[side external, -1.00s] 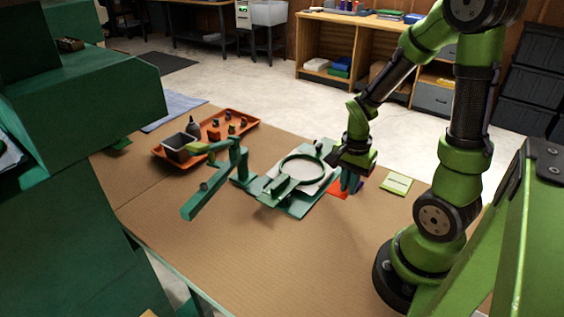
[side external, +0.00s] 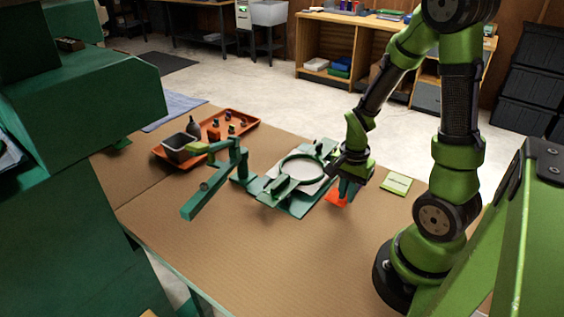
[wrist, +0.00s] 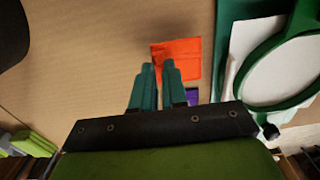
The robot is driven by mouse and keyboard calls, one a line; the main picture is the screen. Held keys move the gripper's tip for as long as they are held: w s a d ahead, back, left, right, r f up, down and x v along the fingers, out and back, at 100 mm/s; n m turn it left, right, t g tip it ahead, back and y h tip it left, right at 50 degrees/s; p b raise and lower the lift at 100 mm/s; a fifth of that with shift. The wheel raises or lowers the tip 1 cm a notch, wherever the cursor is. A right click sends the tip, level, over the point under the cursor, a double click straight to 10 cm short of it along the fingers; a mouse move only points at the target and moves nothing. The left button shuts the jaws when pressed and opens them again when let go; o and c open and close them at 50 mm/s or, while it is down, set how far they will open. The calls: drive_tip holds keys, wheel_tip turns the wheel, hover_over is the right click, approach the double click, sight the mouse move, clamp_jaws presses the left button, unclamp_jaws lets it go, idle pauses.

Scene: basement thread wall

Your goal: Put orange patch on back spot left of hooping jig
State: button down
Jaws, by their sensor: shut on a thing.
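The orange patch (side external: 336,198) is a flat square at my fingertips, right of the hooping jig. It also shows in the wrist view (wrist: 180,50), with its near edge between the fingers. My gripper (side external: 346,190) points down and is shut on the orange patch; its teal fingers also show in the wrist view (wrist: 160,66). I cannot tell how far the patch is above the table. The hooping jig (side external: 299,209) is a green frame with a round hoop (side external: 303,157) over white cloth. It stands at the right in the wrist view.
A purple patch (wrist: 192,96) lies beside the fingers. A light green pad (side external: 396,185) lies right of my gripper. A green arm fixture (side external: 215,189) stands left of the jig, with an orange tray (side external: 243,121) behind. The table's front is clear.

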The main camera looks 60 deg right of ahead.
drive_tip(key=shift+f, duration=0.85)
drive_tip(key=c, duration=1.1)
unclamp_jaws()
drive_tip(key=shift+r, duration=3.55)
